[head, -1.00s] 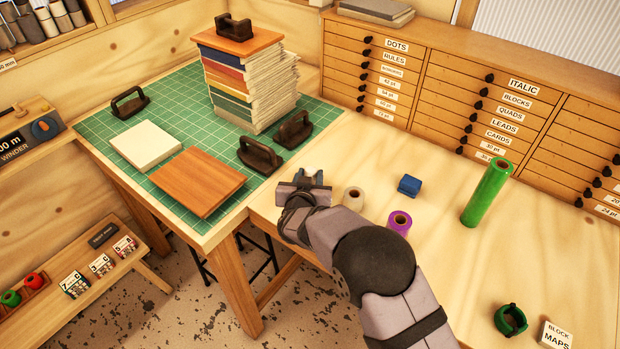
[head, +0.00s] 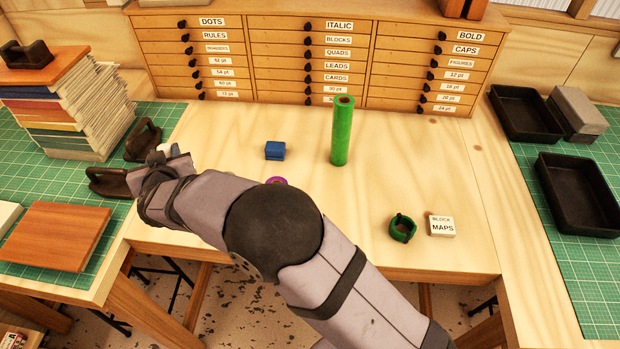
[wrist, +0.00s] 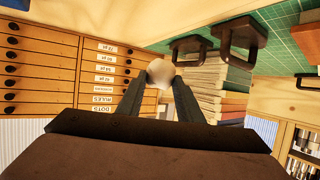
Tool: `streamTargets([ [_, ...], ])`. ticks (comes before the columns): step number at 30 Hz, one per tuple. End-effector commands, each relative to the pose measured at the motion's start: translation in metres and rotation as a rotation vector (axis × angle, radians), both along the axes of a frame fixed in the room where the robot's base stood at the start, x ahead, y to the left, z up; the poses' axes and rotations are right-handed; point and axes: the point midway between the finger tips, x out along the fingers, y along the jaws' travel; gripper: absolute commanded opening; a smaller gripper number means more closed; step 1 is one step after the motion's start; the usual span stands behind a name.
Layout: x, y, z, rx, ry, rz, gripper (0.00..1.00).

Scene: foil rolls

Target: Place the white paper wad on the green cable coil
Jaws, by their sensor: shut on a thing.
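The white paper wad (wrist: 160,73) is pinched between the fingertips of my gripper (wrist: 158,88) in the wrist view. In the head view my gripper (head: 170,160) is at the left of the wooden bench, with a bit of the wad showing at its tip. The green cable coil (head: 402,228) lies on the bench at right of centre, near the front edge, well to the right of my gripper. Dark bands are on the coil. Nothing rests on it.
A tall green roll (head: 342,132) stands behind. A blue block (head: 275,151) and a purple roll (head: 276,181), partly hidden by my arm, are on the bench. Black trays (head: 580,195) are at right.

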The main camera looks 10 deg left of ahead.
Motion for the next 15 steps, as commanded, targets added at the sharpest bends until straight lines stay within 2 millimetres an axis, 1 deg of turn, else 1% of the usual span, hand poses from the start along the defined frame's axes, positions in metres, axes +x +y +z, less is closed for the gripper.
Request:
streamTargets([
  [5, 0.023, -0.017, 0.024, 0.004, -0.003, -0.042, 0.12],
  [11, 0.06, -0.048, 0.074, 0.005, -0.003, -0.112, 0.12],
  [12, 0.067, -0.056, 0.084, 0.006, -0.003, -0.127, 0.12],
  [14, 0.078, -0.073, 0.097, 0.002, -0.001, -0.154, 0.12],
  [15, 0.084, -0.087, 0.104, -0.001, -0.001, -0.174, 0.12],
])
